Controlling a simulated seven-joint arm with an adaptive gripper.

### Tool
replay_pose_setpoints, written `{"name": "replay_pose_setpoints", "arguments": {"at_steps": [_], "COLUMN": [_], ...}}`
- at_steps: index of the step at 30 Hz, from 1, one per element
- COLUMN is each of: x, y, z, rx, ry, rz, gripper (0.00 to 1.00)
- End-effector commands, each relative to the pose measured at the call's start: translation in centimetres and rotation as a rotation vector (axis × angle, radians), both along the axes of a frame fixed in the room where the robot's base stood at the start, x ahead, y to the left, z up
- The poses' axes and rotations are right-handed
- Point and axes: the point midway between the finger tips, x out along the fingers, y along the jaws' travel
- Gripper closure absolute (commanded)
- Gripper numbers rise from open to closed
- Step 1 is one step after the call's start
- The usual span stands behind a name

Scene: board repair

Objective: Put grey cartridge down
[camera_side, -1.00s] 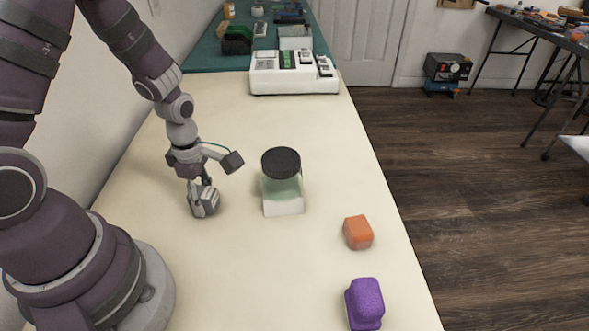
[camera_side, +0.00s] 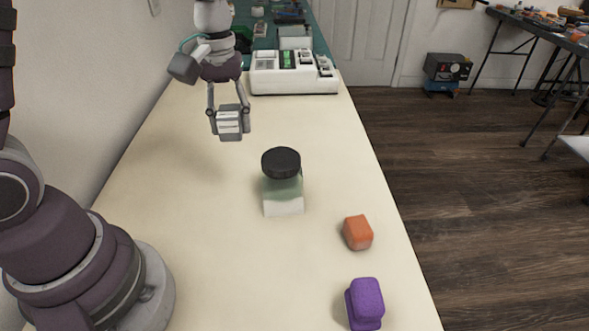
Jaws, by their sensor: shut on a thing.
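The grey cartridge (camera_side: 229,123) is a small grey block with a pale label on the side facing the camera. My gripper (camera_side: 229,111) points down and is shut on it, with a finger on each side. The cartridge appears to hang above the cream table (camera_side: 190,230), left of and farther back than the jar. Its exact height above the table is hard to tell from this view.
A jar with a black lid (camera_side: 282,180) stands mid-table. An orange block (camera_side: 357,232) and a purple block (camera_side: 365,303) lie at the front right. A white device with slots (camera_side: 293,84) stands at the table's far end. The table's left and front middle are clear.

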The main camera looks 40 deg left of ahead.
Motion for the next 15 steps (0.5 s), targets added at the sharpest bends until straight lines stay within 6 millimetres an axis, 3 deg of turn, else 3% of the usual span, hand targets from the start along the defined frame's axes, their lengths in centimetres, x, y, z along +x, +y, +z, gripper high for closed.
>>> {"name": "replay_pose_setpoints", "arguments": {"at_steps": [3,6,10,15], "x": [1.4,2.0,2.4,2.4], "y": [-1.2,-1.9,-2.4,-2.5], "z": [1.4,2.2,2.8,2.9], "rx": [0.006,0.01,0.012,0.013], "ry": [-0.006,-0.006,-0.003,-0.004], "rz": [-0.374,-0.613,-0.776,-0.807], "gripper": [0.98,0.98,0.98,0.98]}}
